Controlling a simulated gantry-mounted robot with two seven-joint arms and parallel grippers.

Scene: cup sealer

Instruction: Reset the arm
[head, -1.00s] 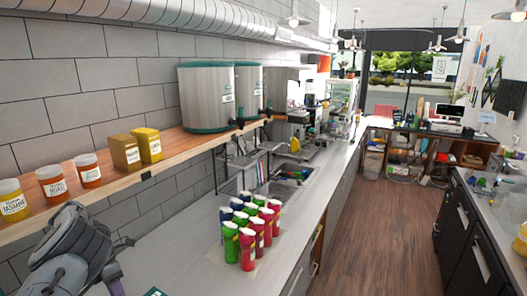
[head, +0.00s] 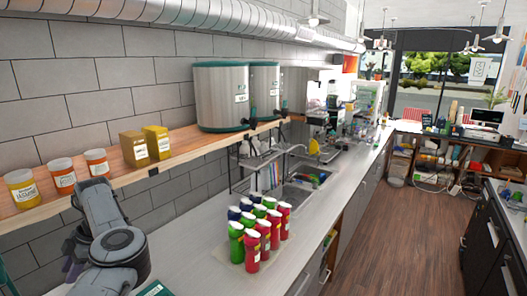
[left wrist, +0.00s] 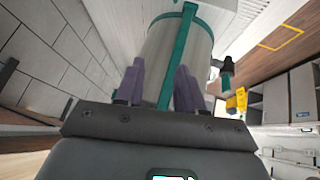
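My left arm (head: 112,240) rises at the lower left of the head view, over the counter in front of the wall shelf. In the left wrist view my left gripper (left wrist: 158,88) has its two purple fingers spread apart with nothing between them. A steel dispenser with a teal band (left wrist: 180,45) stands beyond the fingers, apart from them. In the head view the fingers are mostly hidden by my arm. My right gripper is in neither view.
Green, red and blue bottles (head: 262,230) stand grouped on the counter right of my left arm. The wooden shelf (head: 195,150) holds orange and yellow jars (head: 62,175), yellow boxes (head: 133,148) and steel dispensers (head: 222,98). A sink (head: 300,190) lies farther back. The floor at right is clear.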

